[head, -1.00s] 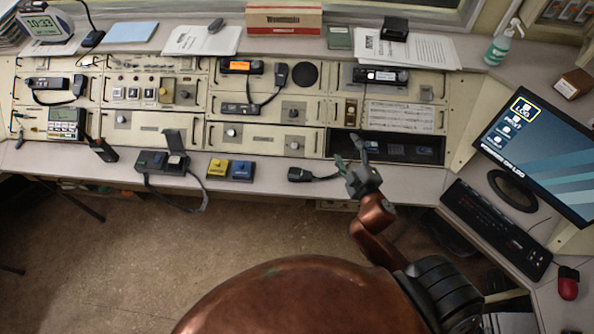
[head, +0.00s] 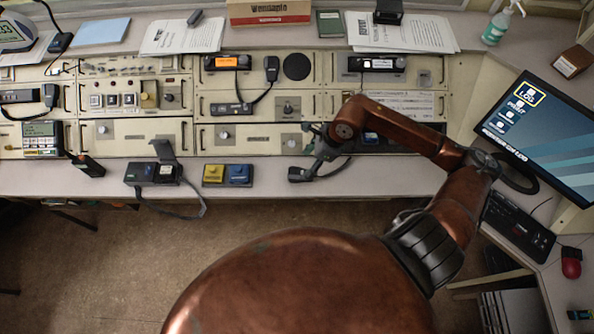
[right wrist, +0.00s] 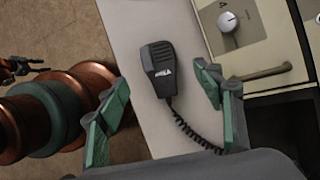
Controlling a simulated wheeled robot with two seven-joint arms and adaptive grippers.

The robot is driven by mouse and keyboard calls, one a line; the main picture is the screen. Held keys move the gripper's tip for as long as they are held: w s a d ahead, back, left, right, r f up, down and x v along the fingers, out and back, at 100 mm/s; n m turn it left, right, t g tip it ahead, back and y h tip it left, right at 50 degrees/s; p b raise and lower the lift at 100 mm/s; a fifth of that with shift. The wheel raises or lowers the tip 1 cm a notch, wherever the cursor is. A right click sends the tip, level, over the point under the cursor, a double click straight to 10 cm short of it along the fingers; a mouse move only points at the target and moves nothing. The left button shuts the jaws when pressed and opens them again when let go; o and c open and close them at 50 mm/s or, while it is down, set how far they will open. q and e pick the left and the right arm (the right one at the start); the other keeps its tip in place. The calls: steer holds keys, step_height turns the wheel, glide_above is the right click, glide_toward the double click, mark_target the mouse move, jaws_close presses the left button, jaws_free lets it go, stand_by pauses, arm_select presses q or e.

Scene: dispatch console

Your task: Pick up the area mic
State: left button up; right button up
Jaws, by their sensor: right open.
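The area mic, a black hand mic with a coiled cord, lies on the desk's front strip. It shows in the head view (head: 299,174) and between my fingers in the right wrist view (right wrist: 159,68), with a light label on its face. My right gripper (head: 316,150) is open above the desk, close to the mic. In the right wrist view the green-tipped fingers (right wrist: 163,88) stand apart on either side of the mic, with nothing held. The cord runs down toward the right finger.
The console panels (head: 155,135) rise behind the mic. Another hand mic (head: 271,68) hangs on the console. A monitor (head: 545,130) stands at right.

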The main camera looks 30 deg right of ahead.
mark_target(299, 173)
steer(key=x, duration=0.7)
steer(key=shift+s+f+b, duration=0.2)
steer(key=shift+f+b, duration=0.1)
steer(key=shift+f, duration=0.1)
steer(key=shift+c, duration=0.3)
steer(key=c, duration=1.3)
steer(key=shift+d+r, duration=0.1)
steer(key=shift+r, duration=0.05)
